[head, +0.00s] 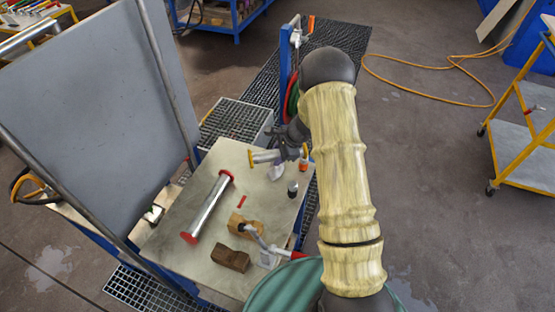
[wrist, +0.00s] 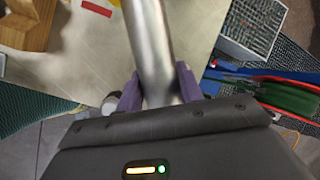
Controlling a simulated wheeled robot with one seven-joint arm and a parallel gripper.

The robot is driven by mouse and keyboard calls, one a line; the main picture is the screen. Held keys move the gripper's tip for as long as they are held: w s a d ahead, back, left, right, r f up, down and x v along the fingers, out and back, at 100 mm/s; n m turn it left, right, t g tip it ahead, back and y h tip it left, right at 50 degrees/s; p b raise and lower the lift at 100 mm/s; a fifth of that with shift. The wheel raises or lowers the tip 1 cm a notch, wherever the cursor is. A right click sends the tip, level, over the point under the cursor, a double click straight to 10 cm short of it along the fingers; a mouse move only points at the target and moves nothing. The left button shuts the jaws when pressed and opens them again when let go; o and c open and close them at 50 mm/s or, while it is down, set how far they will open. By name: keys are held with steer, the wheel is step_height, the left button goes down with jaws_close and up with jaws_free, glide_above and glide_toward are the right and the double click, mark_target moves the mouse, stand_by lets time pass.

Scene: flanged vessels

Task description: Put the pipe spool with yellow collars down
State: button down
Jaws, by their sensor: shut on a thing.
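The pipe spool with yellow collars (head: 265,156) is a short silver tube with a yellow collar at each end. It is above the far right part of the pale tabletop (head: 200,172); I cannot tell how high. My gripper (head: 291,150) is shut around its tube. In the wrist view my gripper's purple fingers (wrist: 158,90) are on either side of the bare silver tube (wrist: 150,40). In the head view the gripper and arm hide part of the spool.
A longer spool with red collars (head: 210,206) lies on the tabletop's left. Wooden V-blocks (head: 231,257), a small red piece (head: 241,201), a dark-topped small container (head: 292,188) and an orange-and-white one (head: 304,165) are also there. A large grey panel (head: 95,110) stands left.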

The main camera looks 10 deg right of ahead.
step_height(320, 180, down, 3)
steer(key=shift+w+r, duration=0.1)
steer(key=shift+r, duration=0.05)
steer(key=shift+f+b, duration=0.3)
steer(key=shift+f, duration=0.2)
steer(key=c, duration=0.9)
jaws_free()
steer(key=shift+r, duration=0.1)
